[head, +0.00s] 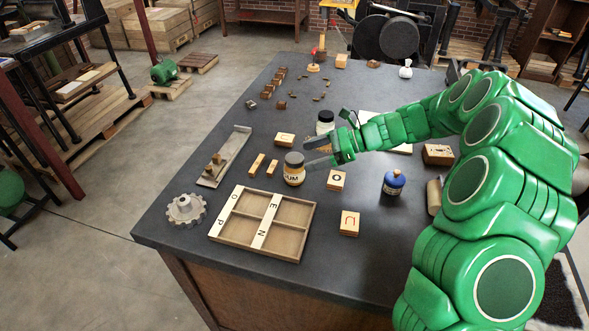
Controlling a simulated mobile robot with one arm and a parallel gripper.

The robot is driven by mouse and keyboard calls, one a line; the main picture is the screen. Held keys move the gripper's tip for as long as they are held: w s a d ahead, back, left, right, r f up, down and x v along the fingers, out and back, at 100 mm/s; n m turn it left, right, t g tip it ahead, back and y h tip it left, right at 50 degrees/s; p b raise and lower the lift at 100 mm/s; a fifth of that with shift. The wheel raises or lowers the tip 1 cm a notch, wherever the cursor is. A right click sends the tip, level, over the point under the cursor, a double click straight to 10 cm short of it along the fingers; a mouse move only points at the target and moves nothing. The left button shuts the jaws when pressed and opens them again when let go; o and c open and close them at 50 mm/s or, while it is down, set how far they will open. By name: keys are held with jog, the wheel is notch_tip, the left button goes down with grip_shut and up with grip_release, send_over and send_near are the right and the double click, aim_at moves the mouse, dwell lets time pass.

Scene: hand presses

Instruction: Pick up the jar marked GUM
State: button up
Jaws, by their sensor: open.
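The jar marked GUM (294,170) stands upright on the dark worktable. My gripper (305,155), at the end of my green arm, is open just to the right of the jar at about lid height. One finger lies close to the jar's right side in the picture. Whether it touches the jar I cannot tell.
A wooden tray (301,231) with lettered strips lies in front of the jar. Letter blocks (349,222) and a blue bottle (393,183) stand to the right. A gear (186,209) and a metal composing tray (226,153) lie to the left. The table's front right is clear.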

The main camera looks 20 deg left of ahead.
aim_at(297, 158)
jog(key=shift+x, duration=3.75)
jog(key=shift+w+a+r, duration=0.1)
jog(key=shift+r, duration=0.05)
jog(key=c, duration=1.2)
jog(key=shift+c, duration=0.2)
